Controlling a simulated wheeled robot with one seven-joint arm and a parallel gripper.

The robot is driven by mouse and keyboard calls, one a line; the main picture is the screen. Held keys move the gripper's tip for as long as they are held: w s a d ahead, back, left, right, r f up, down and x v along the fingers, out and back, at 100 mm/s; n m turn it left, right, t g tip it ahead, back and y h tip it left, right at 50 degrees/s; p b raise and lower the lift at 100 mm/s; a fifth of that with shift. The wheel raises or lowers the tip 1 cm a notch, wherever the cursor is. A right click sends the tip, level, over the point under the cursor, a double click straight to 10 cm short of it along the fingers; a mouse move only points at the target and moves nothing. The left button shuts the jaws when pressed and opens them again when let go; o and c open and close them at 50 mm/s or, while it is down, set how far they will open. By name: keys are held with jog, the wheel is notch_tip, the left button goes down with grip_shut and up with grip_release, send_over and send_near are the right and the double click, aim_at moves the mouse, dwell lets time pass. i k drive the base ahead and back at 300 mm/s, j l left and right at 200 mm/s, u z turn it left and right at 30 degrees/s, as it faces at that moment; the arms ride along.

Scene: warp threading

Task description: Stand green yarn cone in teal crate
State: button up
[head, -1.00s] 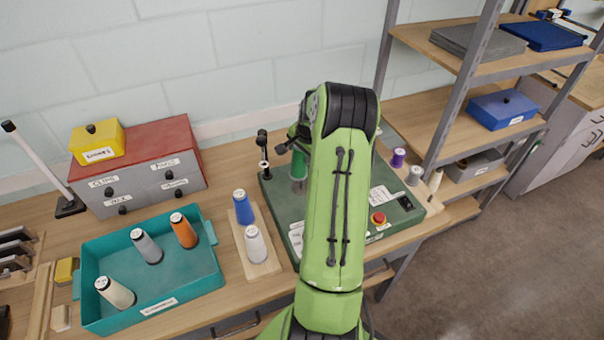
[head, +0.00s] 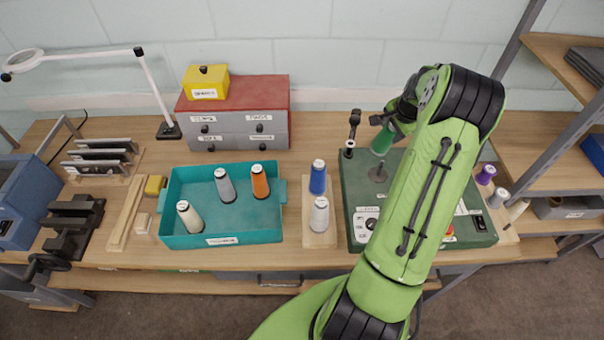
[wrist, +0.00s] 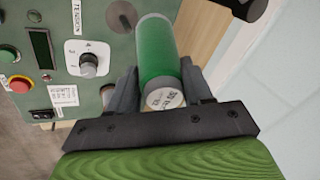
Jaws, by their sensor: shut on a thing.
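The green yarn cone (head: 382,141) is held by my gripper (head: 394,122) above the dark green machine panel in the head view. In the wrist view the cone (wrist: 158,55) sits between both fingers of my gripper (wrist: 160,88), its pale labelled end toward the camera. The teal crate (head: 222,238) stands on the bench left of the gripper. A cream cone (head: 191,217), a grey cone (head: 226,188) and an orange cone (head: 260,183) stand in it. The crate's front right part shows bare floor. My arm hides part of the machine.
Between crate and machine (head: 357,232), a wooden board (head: 320,240) bears a blue cone (head: 318,178) and a white cone (head: 319,216). Behind the crate stand grey drawers (head: 235,135) with a yellow box (head: 205,82) on top. A lamp (head: 155,85) stands at the left.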

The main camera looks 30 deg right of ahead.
aim_at(258, 223)
jog(key=k+j, duration=0.2)
jog(key=j, duration=0.15)
jog(key=k+j, duration=0.25)
jog(key=j, duration=0.15)
jog(key=k+j, duration=0.2)
jog(key=j, duration=0.15)
